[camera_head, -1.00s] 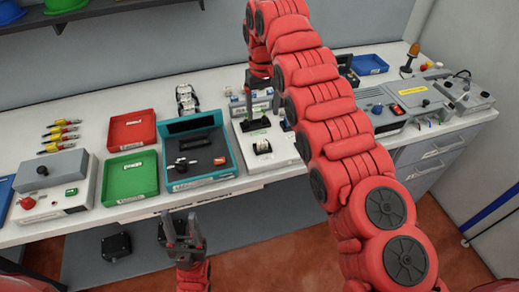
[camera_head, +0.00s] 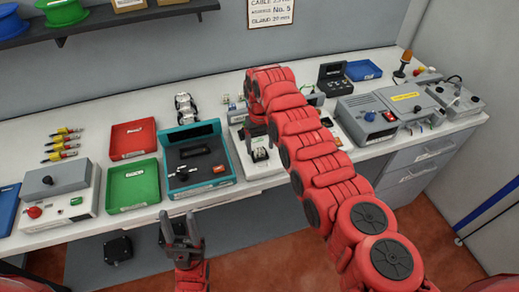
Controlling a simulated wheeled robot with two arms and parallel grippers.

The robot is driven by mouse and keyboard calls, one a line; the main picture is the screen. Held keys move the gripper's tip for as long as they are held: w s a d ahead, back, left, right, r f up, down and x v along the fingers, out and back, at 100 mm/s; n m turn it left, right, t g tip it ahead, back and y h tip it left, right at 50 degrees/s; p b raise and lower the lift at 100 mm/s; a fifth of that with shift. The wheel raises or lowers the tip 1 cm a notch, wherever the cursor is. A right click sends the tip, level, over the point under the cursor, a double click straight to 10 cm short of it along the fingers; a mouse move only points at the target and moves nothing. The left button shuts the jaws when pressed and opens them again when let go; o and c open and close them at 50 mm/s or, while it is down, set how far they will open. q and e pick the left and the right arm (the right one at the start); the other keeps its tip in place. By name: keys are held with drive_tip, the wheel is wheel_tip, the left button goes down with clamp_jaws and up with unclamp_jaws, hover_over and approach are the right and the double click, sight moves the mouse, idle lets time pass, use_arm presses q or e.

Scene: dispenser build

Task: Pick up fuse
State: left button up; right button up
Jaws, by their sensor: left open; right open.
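I cannot pick out the fuse with certainty; it may be too small or hidden. My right gripper (camera_head: 250,142) is low over the white device (camera_head: 262,170) at the middle of the bench, its dark fingers beside a small black-and-white part (camera_head: 260,154). Its fingertips are small here, and I cannot tell whether they touch that part. My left gripper (camera_head: 181,228) is open and empty in front of the bench edge, pointing up, below the teal tray (camera_head: 196,188).
Devices line the right end. My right arm covers part of the bench.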

drive_tip(key=shift+f, duration=0.95)
clamp_jaws()
